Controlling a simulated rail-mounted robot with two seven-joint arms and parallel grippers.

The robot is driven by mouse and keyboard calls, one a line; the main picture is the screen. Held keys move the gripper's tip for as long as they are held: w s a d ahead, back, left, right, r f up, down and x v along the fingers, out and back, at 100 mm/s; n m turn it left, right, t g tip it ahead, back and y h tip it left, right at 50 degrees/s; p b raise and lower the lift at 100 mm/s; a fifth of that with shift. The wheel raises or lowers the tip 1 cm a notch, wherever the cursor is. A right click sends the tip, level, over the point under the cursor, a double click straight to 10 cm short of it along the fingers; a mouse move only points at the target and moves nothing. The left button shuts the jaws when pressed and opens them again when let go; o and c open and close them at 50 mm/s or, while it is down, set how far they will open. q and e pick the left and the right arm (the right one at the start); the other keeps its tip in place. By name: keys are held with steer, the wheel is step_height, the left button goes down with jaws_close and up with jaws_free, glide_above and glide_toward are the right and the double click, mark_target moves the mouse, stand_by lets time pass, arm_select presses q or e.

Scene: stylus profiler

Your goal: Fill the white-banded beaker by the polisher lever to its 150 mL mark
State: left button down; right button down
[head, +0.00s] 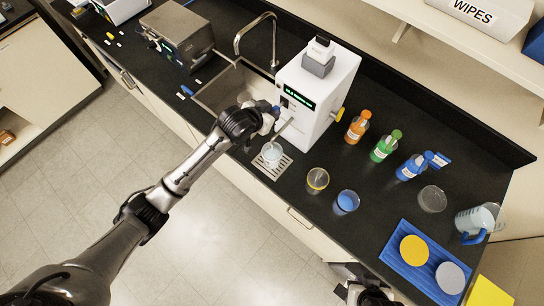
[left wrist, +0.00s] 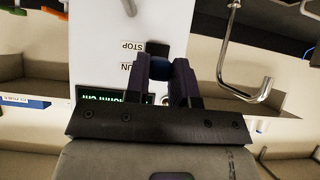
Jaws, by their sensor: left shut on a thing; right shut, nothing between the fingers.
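The white polisher (head: 318,88), with a green-lit display, stands on the black counter. My left gripper (head: 272,113) is at its front face. In the left wrist view the fingers (left wrist: 165,75) are shut on a blue lever (left wrist: 159,68) beside the STOP and RUN labels. A clear beaker (head: 272,154) stands upright on the drip tray (head: 270,169) below the polisher's spout. Its band and liquid level are too small to read, and the wrist view does not show it. My right gripper (head: 342,291) is shut and empty at the bottom edge, partly out of frame.
A yellow-banded beaker (head: 317,181) and a blue one (head: 346,202) stand right of the tray. Orange (head: 357,128), green (head: 385,147) and blue (head: 412,167) bottles stand behind. A jug (head: 478,222) and blue tray (head: 404,272) are at right. The sink (head: 233,88) is left.

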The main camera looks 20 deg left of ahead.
arm_select(q)
steer(key=shift+f, duration=0.2)
step_height(320, 180, down, 3)
steer(key=t+h, duration=0.1)
steer(key=t, duration=0.3)
steer(key=shift+f+t+h, duration=0.15)
steer(key=shift+t+h, duration=0.15)
steer(key=shift+h, duration=0.1)
steer(key=c, duration=1.4)
jaws_free()
steer(key=shift+w+t, duration=0.15)
steer(key=shift+t, duration=0.25)
steer(key=o, duration=0.5)
steer(key=shift+d, duration=0.1)
steer(key=shift+c, duration=0.3)
steer(key=shift+r, duration=0.2)
